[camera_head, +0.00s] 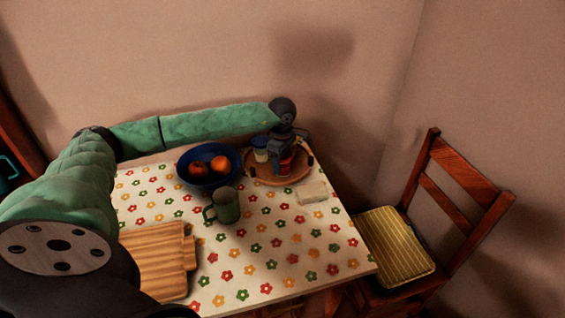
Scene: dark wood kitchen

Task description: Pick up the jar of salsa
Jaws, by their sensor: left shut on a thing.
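The small red jar (286,165), which looks like the salsa, is at the right part of a round wooden tray (265,180) near the back of the table. My left gripper (285,154) reaches down from above and is shut on this jar. Its dark fingers hide the upper part of the jar. I cannot tell whether the jar's base touches the tray or is lifted. My right gripper is not in view.
A blue bowl of fruit (207,183), a green mug (226,207), a pale block (312,192) and wooden boards (155,262) are on the flowered table (285,270). A chair (395,247) stands right.

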